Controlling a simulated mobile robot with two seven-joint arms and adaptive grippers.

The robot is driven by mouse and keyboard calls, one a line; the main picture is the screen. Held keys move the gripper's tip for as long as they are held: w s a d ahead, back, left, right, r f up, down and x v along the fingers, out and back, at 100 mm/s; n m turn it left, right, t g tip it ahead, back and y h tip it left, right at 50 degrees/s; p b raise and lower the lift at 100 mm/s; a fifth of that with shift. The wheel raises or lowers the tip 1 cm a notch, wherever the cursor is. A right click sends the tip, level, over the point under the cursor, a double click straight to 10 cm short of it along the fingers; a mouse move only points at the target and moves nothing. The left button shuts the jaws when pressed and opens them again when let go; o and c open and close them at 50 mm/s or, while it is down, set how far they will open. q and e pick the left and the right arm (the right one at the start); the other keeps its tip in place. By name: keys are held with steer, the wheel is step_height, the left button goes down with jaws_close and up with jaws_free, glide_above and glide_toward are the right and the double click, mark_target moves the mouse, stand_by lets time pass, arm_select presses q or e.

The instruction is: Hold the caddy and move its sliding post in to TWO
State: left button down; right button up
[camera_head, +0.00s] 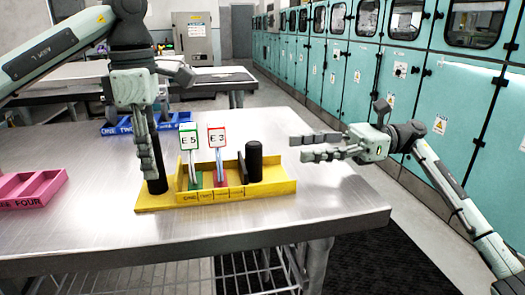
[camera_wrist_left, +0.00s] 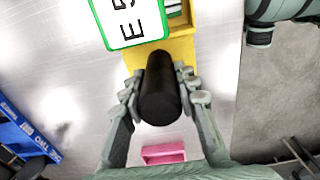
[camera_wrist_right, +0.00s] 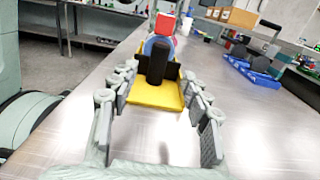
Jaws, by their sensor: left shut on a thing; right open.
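The yellow caddy (camera_head: 225,195) lies on the steel table, with a black upright post at each end. My left gripper (camera_head: 153,165) is shut on the left post (camera_head: 157,184); the left wrist view shows this post (camera_wrist_left: 160,90) between its fingers. The right post (camera_head: 254,160) stands beside an upright black plate (camera_head: 241,168). A green-framed E5 card (camera_head: 188,137) and a red-framed E3 card (camera_head: 217,138) stand in the caddy left of the plate. My right gripper (camera_head: 297,148) is open, right of the right post and apart from it. Some front label lettering is too small to read.
A pink tray (camera_head: 28,190) lies at the table's left. A blue tray (camera_head: 140,125) stands behind the caddy, partly hidden by my left arm. The table right of the caddy is clear up to its edge (camera_head: 385,212). Teal cabinets (camera_head: 400,75) line the back right.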

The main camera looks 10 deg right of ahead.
glide_above(262, 178)
steer(key=shift+w+d, duration=0.1)
steer(key=shift+w, duration=0.3)
steer(key=shift+c, duration=0.6)
jaws_close()
